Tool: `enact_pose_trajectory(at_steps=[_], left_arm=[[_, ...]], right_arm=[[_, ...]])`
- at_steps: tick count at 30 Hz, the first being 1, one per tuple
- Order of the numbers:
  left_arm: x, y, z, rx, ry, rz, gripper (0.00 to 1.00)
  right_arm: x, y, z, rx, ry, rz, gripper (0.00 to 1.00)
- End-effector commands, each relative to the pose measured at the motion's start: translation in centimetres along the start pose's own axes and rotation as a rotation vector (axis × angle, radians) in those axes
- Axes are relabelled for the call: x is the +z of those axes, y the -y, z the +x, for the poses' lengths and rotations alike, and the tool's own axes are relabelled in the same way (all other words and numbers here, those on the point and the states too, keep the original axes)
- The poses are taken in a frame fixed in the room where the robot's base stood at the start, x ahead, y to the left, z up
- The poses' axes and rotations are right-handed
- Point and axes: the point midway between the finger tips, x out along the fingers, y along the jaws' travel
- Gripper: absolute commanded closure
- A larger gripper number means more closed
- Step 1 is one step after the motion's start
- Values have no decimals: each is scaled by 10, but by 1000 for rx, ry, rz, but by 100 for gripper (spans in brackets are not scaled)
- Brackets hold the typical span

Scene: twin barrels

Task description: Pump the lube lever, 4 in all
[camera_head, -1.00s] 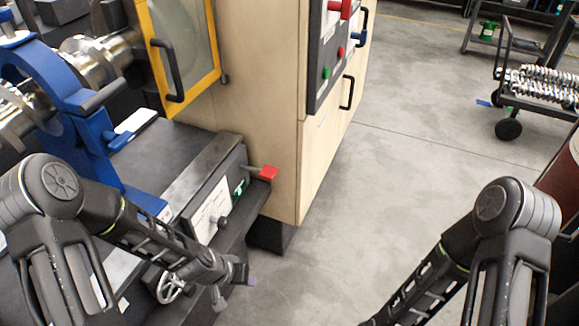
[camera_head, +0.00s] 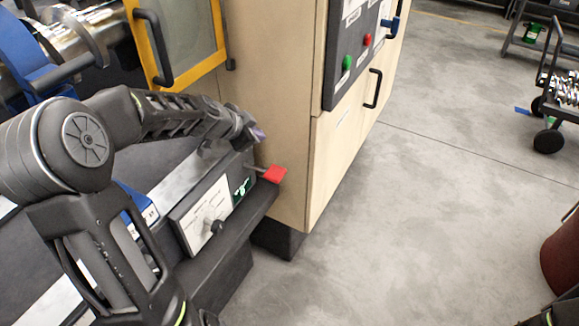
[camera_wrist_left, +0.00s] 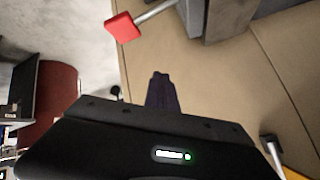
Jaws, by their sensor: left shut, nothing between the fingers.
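The lever with a flat red end (camera_head: 272,173) sticks out from the dark machine bed, beside a small green label (camera_head: 242,187). In the left wrist view the red end (camera_wrist_left: 122,28) and its metal rod are at the top, apart from the fingers. My left gripper (camera_head: 257,134) is shut and empty, above and slightly left of the red end in the head view. Its fingertips (camera_wrist_left: 161,78) show together in the wrist view. My right gripper is not in view.
A beige cabinet (camera_head: 275,105) stands close behind the lever, with green (camera_head: 347,62) and red (camera_head: 368,40) buttons on its panel. A white dial plate (camera_head: 207,218) is left of the lever. A yellow-framed door (camera_head: 180,75) is behind my left arm.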

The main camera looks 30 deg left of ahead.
Motion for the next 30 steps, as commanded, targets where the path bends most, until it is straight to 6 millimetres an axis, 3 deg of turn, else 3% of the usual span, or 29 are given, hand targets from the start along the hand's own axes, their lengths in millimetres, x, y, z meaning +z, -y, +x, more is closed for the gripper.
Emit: enact_pose_trajectory(at_steps=[17,30], left_arm=[[3,-1,3,-4,-1,10,100],[31,-27,40,-2,-1,9,100]], right_arm=[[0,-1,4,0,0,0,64],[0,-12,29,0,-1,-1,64]])
